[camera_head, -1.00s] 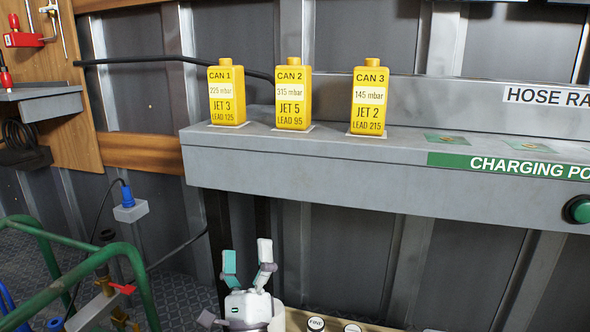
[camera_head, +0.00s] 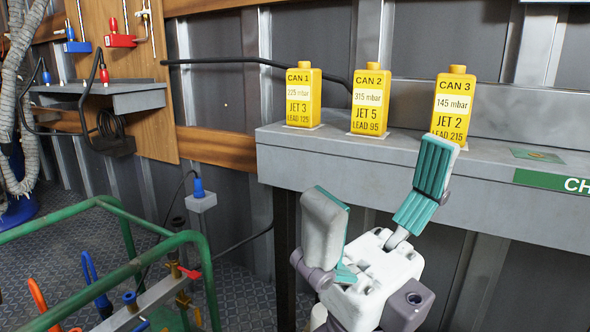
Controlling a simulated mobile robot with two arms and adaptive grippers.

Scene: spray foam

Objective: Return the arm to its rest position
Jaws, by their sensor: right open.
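My right gripper (camera_head: 386,185) is large in the lower right of the head view. Its two fingers, with teal pads, point up and stand wide apart with nothing between them. It appears in front of the grey shelf (camera_head: 310,160). The right finger covers the lower part of the yellow can marked CAN 3 (camera_head: 455,95); I cannot tell how far apart they are. The yellow cans marked CAN 1 (camera_head: 304,95) and CAN 2 (camera_head: 370,100) stand upright on the shelf. My left gripper is not in view.
A green tube frame (camera_head: 150,262) with hoses and valves stands at the lower left. A small grey wall shelf (camera_head: 120,97) and red and blue tools are at the upper left. Patterned floor shows between.

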